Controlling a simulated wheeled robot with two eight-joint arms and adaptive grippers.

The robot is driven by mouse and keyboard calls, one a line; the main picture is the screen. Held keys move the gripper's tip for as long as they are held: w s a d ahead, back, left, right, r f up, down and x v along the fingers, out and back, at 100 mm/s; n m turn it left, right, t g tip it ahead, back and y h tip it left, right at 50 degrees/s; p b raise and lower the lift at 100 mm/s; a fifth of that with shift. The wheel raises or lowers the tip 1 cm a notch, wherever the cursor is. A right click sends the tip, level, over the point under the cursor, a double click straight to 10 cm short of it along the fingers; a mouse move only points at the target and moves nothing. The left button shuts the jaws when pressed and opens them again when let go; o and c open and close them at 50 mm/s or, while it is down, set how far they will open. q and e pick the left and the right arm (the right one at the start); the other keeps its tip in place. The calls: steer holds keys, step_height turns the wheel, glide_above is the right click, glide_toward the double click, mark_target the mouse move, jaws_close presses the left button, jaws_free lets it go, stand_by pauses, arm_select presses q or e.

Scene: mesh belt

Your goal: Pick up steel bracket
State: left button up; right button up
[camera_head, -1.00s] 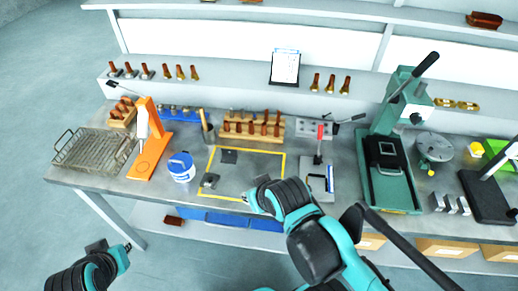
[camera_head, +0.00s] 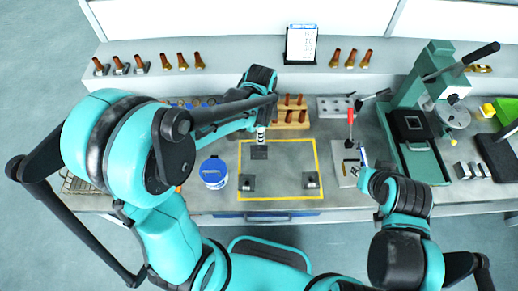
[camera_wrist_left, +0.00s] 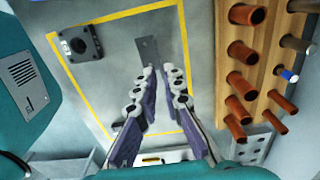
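A flat dark grey metal piece, which I take for the steel bracket (camera_head: 259,153), lies in the upper left part of the yellow-outlined area on the bench. In the left wrist view the bracket (camera_wrist_left: 148,48) shows just beyond the fingertips. My left gripper (camera_head: 261,138) points down over its upper edge. In the wrist view the left gripper (camera_wrist_left: 160,72) is open, with an empty gap between its fingers. My right gripper (camera_head: 364,160) is at the right of the area, over a grey plate; its fingers are too small to read.
Two dark blocks (camera_head: 247,183) (camera_head: 311,180) stand in the area's front corners. A wooden rack (camera_head: 291,117) with copper-coloured pieces is behind, close to my left gripper. A blue-and-white tub (camera_head: 214,173) stands left; a green press (camera_head: 415,150) stands right. The area's middle is clear.

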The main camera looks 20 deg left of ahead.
mark_target(260, 146)
arm_select(q)
step_height(260, 146, down, 7)
steer(key=shift+a+f+b, duration=0.1)
steer(key=shift+b, duration=1.05)
jaws_close()
steer(key=shift+r, duration=0.25)
